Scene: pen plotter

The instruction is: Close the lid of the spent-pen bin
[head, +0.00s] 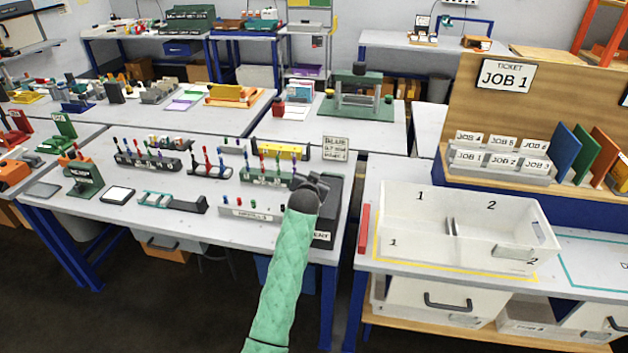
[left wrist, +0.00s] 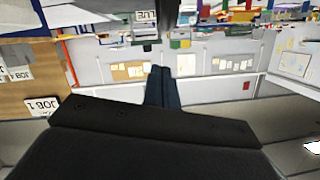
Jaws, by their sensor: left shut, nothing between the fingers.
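A dark box that seems to be the spent-pen bin (head: 332,205) stands at the right end of the left workbench. A label, partly hidden, is on its front. My left arm, in a green sleeve, comes up from the bottom. My left gripper (head: 312,186) is dark and sits over or against the left side of the box, covering part of it. I cannot tell whether they touch, or how the lid stands. In the left wrist view the gripper's fingers (left wrist: 162,88) are together and hold nothing. My right gripper is not in view.
Pen racks (head: 268,177) stand just left of the box, with a small sign (head: 335,149) behind. A marker holder (head: 250,211) lies near the bench's front edge. A white divided tray (head: 470,217) stands on the right bench across a narrow gap.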

